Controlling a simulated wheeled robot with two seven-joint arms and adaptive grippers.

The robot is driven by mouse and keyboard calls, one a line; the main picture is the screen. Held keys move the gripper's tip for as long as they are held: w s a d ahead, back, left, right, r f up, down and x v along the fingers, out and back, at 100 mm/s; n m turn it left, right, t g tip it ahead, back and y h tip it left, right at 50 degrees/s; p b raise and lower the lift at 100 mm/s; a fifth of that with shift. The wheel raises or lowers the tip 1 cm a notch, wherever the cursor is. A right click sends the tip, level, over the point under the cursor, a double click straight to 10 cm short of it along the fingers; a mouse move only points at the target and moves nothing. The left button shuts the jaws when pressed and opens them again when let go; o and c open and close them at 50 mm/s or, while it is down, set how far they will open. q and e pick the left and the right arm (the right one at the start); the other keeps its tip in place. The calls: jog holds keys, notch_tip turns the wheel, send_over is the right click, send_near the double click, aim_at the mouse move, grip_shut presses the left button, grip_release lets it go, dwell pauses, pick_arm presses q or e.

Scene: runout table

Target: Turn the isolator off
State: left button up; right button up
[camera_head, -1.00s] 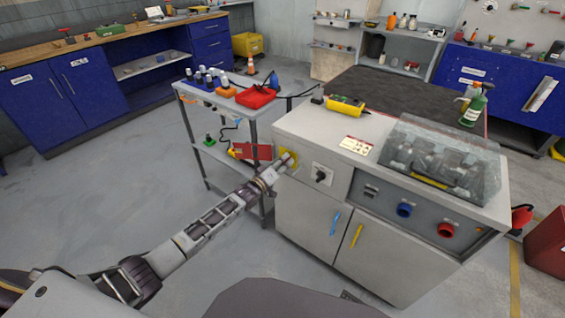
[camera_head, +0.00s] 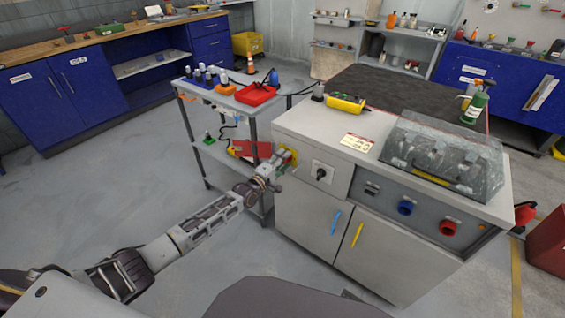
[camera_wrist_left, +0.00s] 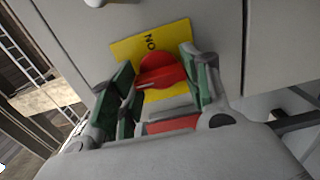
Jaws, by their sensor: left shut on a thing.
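The isolator is a red rotary knob (camera_wrist_left: 162,72) on a yellow plate (camera_wrist_left: 180,36) marked "ON", which appears rotated in the left wrist view. In the head view the yellow plate (camera_head: 293,155) is on the left part of the grey machine's front, mostly hidden by my gripper. My left gripper (camera_head: 284,158) is at the plate. In the left wrist view my left gripper (camera_wrist_left: 160,68) has its green-padded fingers on either side of the red knob and is shut on it. My right gripper is not in view.
A black rotary switch (camera_head: 321,174) on a white plate sits just right of the isolator. A trolley (camera_head: 250,118) with a red tray (camera_head: 256,95) stands close on the left. Blue and yellow door handles are below. The floor at left is clear.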

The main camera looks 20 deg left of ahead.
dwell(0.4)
pick_arm(q)
jog(key=o, duration=1.1)
jog(key=shift+s, duration=0.2)
jog(key=shift+v, duration=5.8)
